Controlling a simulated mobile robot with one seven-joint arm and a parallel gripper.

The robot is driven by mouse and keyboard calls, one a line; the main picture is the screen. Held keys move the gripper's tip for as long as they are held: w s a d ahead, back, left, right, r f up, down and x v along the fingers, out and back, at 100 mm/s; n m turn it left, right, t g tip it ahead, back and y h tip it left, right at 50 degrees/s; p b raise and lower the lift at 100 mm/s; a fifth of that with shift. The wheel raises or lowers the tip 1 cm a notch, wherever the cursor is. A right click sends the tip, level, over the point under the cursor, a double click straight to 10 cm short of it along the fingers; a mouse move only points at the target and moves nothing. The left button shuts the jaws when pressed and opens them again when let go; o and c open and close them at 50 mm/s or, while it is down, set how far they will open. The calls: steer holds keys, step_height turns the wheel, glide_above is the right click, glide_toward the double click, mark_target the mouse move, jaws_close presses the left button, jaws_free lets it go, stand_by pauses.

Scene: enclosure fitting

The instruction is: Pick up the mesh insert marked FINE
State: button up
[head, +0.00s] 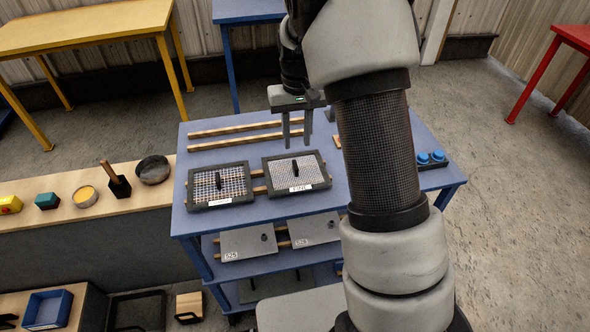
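Two framed mesh inserts with black upright handles lie side by side on the blue table (385,158). The right mesh insert (283,180) has the closer weave; its white label seems to read FINE, though the letters are small. The left mesh insert (205,187) has a wider grid, and its label is too small to read. My gripper (297,146) points down with its two fingers apart and nothing between them. In the picture it is just above and behind the right insert's handle, apart from it.
Wooden rails (235,133) lie at the table's back. Grey plates (248,242) sit on the shelf below. Blue round items (430,158) stand at the right end. A wooden bench (60,211) with small items is at left. My arm hides part of the table.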

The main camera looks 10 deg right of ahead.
glide_above(295, 164)
steer(key=f, duration=0.2)
steer(key=s+f, duration=0.1)
steer(key=f, duration=0.1)
steer(key=shift+d+f, duration=0.15)
steer(key=shift+f, duration=0.05)
steer(key=shift+w+f, duration=0.2)
steer(key=shift+f, duration=1.25)
steer(key=shift+w+f, duration=0.2)
steer(key=shift+f, duration=1.2)
jaws_close()
